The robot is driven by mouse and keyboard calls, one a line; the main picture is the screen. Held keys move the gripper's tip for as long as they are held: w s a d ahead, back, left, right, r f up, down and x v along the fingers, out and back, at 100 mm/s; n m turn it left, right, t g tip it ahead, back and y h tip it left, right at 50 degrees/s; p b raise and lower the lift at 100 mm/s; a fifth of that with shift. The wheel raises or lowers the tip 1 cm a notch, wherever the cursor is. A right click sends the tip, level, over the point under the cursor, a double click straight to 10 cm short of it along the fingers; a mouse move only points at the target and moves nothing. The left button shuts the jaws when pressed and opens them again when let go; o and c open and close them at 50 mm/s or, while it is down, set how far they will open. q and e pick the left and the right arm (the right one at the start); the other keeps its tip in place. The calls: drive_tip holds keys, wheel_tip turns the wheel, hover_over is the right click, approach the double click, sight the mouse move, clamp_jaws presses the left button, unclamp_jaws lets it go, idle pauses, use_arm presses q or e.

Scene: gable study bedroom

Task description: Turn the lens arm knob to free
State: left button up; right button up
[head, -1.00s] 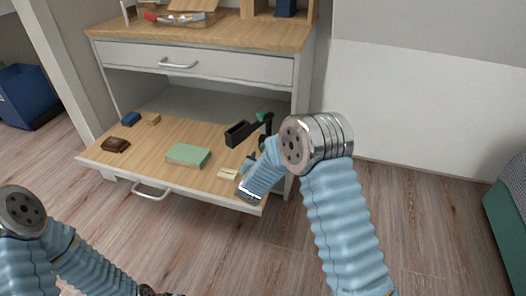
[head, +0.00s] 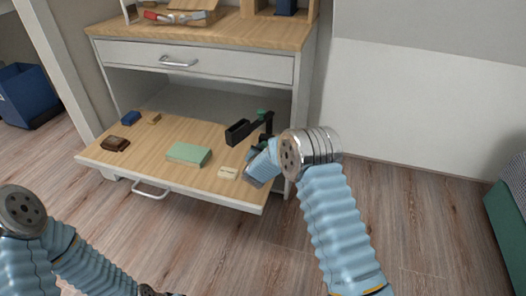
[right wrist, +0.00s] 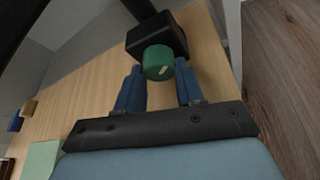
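The black lens arm (head: 240,131) stands at the right end of the pulled-out drop shelf, with a small green part (head: 262,113) near its top. In the right wrist view a round green knob (right wrist: 158,62) with a short, slanted pale mark sits on a black block (right wrist: 160,32). My right gripper (right wrist: 160,76) is open, its two blue fingers on either side of the knob, with gaps showing. In the head view my right gripper (head: 256,152) is mostly hidden by my own wrist. My left gripper (head: 150,291) is barely in view at the bottom edge.
On the wooden shelf (head: 140,162) lie a green book (head: 188,154), a brown wallet-like item (head: 115,144), a blue block (head: 131,118), a tan block (head: 153,118) and a pale label (head: 228,173). A closed drawer (head: 210,62) is above. The floor in front is clear.

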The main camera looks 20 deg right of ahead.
drive_tip(key=shift+c, duration=1.1)
drive_tip(key=shift+a+r+n+g+h+p, duration=0.15)
drive_tip(key=shift+n+g+h+p, duration=0.45)
drive_tip(key=shift+n, duration=0.5)
drive_tip(key=shift+w+n+g+h+p, duration=0.1)
drive_tip(key=shift+n+g+h+p, duration=0.3)
drive_tip(key=shift+n+h+p, duration=0.5)
drive_tip(key=shift+n, duration=0.4)
drive_tip(key=o, duration=0.8)
drive_tip(key=shift+c, duration=0.2)
